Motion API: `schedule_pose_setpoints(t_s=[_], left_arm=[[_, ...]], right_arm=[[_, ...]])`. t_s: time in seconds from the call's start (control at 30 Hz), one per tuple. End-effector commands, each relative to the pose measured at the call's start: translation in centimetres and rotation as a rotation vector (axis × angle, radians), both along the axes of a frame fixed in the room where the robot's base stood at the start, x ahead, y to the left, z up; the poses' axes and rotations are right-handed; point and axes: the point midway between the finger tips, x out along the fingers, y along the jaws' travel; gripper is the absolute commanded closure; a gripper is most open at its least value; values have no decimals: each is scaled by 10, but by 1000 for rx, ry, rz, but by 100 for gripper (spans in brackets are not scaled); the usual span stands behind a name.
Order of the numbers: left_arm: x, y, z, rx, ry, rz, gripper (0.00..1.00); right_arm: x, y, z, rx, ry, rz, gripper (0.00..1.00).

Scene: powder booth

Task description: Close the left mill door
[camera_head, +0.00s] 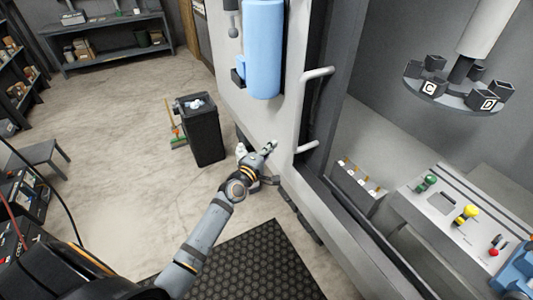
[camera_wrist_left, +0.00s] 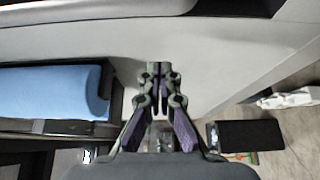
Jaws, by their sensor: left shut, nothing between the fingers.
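The left mill door (camera_head: 282,128) is a pale grey panel with a long vertical handle (camera_head: 311,110) near its right edge. To its right the mill stands open, with its inside showing. My left gripper (camera_head: 271,146) is shut and empty, low in front of the pale panel and left of the handle's lower end. I cannot tell whether it touches the panel. In the left wrist view the shut fingertips (camera_wrist_left: 158,68) point at the pale surface. My right gripper is not in view.
A blue cylinder (camera_head: 263,50) hangs on the panel's face, above the left gripper. A black bin (camera_head: 204,135) stands on the floor to the left. Inside the mill are a tool carousel (camera_head: 450,98) and a control panel (camera_head: 455,220). A black mat (camera_head: 240,268) lies in front.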

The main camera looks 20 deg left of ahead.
Motion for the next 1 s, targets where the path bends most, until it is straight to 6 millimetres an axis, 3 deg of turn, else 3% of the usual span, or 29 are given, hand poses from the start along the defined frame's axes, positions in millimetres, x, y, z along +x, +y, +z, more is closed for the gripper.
schedule_pose_setpoints(t_s=[0.2, 0.3, 0.5, 1.0], left_arm=[[44, -8, 0, -3, 0, -1, 100], [32, -25, 2, -4, 3, -2, 100], [24, -40, 1, -1, 2, -2, 100], [24, -40, -1, 1, 2, -1, 100]], right_arm=[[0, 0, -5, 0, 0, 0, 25], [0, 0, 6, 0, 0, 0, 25], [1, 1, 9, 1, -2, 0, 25], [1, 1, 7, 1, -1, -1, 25]])
